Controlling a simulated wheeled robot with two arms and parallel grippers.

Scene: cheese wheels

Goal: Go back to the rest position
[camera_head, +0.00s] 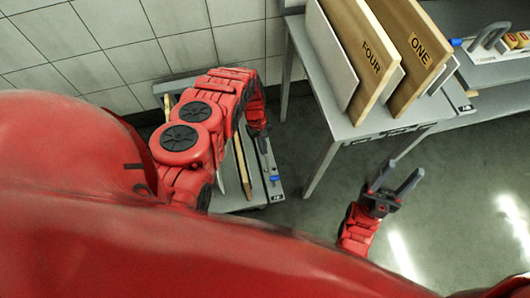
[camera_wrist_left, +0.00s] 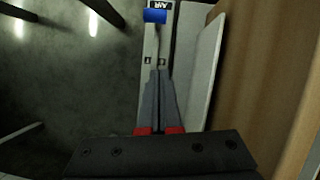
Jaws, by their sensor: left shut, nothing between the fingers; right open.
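My left arm is red and bends over a low cart in the head view. My left gripper (camera_head: 264,145) points down there, partly hidden by its own wrist. In the left wrist view its two grey fingers (camera_wrist_left: 159,75) are together with nothing between them. My right gripper (camera_head: 398,178) is open and empty, over bare floor to the right, with its dark fingers spread.
The low cart (camera_head: 228,203) holds upright boards and a light rail with a blue part (camera_wrist_left: 155,16). A grey table (camera_head: 335,128) carries boards marked FOUR (camera_head: 370,60) and ONE (camera_head: 420,50). A tiled wall stands behind. Open floor lies right.

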